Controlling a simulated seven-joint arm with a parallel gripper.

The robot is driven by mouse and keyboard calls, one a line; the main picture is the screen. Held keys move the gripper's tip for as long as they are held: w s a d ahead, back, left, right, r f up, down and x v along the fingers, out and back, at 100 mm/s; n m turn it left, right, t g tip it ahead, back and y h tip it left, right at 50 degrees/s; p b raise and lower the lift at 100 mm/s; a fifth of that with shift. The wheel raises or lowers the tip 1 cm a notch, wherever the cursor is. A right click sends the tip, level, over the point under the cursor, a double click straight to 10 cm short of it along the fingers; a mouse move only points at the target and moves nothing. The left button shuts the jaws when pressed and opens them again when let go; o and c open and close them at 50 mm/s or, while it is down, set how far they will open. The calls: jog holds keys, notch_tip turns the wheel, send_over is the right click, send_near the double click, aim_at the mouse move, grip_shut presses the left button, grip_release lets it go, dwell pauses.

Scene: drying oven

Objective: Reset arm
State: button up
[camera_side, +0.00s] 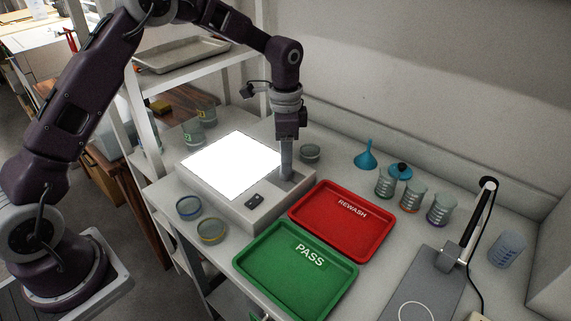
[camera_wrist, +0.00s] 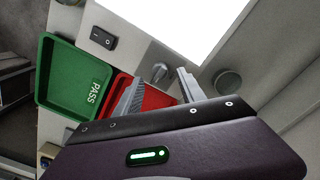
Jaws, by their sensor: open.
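My gripper (camera_side: 286,172) points straight down over the right end of the light box, beside its glowing white panel (camera_side: 232,165). In the wrist view, the two fingers of my gripper (camera_wrist: 158,88) are apart with nothing between them. A small metal knob on the light box (camera_wrist: 159,72) shows beyond the gap between the fingers. My arm reaches over from the left in the side view. Whether the fingertips touch the light box is hard to tell.
A red REWASH tray (camera_side: 383,243) and a green PASS tray (camera_side: 345,291) lie in front, both empty. Glass dishes (camera_side: 189,207) sit around the light box. A blue funnel (camera_side: 366,158), several beakers (camera_side: 411,195) and a stand (camera_side: 466,235) occupy the right.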

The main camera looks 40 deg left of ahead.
notch_tip(320, 180, up, 4)
jog(key=shift+f, duration=0.1)
